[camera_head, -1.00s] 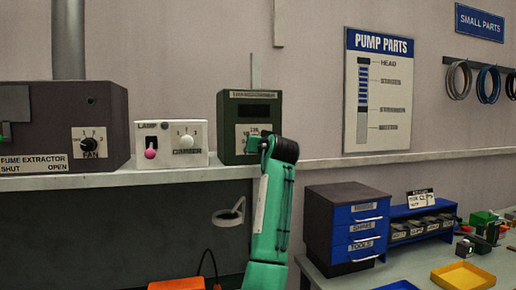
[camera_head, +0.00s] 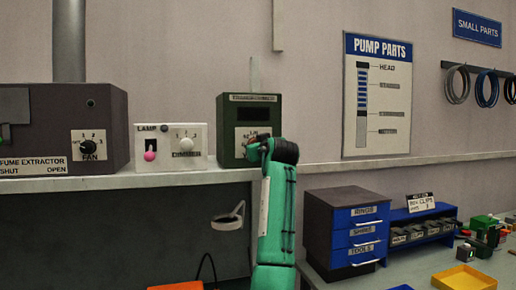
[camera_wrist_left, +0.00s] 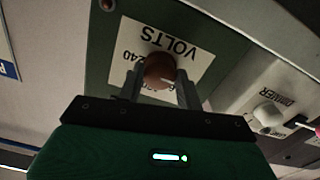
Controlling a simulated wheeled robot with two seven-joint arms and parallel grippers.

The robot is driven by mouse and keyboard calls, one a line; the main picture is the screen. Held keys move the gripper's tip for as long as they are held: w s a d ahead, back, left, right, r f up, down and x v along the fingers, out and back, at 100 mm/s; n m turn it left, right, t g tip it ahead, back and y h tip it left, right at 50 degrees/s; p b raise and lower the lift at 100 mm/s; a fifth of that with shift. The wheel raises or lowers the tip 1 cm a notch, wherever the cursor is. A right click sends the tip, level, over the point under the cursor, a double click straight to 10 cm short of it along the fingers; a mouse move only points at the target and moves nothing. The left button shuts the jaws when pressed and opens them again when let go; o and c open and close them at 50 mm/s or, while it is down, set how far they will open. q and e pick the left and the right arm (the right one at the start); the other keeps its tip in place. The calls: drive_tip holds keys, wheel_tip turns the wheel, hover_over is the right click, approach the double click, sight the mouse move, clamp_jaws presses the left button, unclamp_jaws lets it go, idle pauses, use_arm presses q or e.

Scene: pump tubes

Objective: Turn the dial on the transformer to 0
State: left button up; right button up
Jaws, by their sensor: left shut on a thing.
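The transformer (camera_head: 232,122) is a dark green box on the shelf, with a dark window and a white dial plate on its front. In the left wrist view the plate (camera_wrist_left: 190,62) appears upside down and reads VOLTS, with 240 at one side. The round brown dial (camera_wrist_left: 159,68) has a white pointer mark on it. My left gripper (camera_wrist_left: 159,88) is shut on the dial, one finger on each side. In the head view my left gripper (camera_head: 257,147) is at the transformer's front and hides the dial. The 0 mark cannot be read.
The white box with the dimmer knob (camera_head: 185,145) and lamp switch (camera_head: 150,150) stands just left of the transformer. The fume extractor (camera_head: 80,118) is farther left. A ring holder (camera_head: 228,220) hangs below the shelf. Blue drawers (camera_head: 364,233) stand at lower right.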

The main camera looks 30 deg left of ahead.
use_arm(q)
drive_tip(key=shift+f, duration=0.25)
drive_tip(key=o, duration=0.8)
drive_tip(key=shift+c, duration=0.2)
drive_tip(key=shift+o, duration=1.1)
drive_tip(key=shift+r, duration=0.15)
drive_tip(key=b+v, duration=0.5)
drive_tip(key=v, duration=0.8)
drive_tip(key=shift+s+d, duration=0.2)
drive_tip(key=shift+d, duration=0.2)
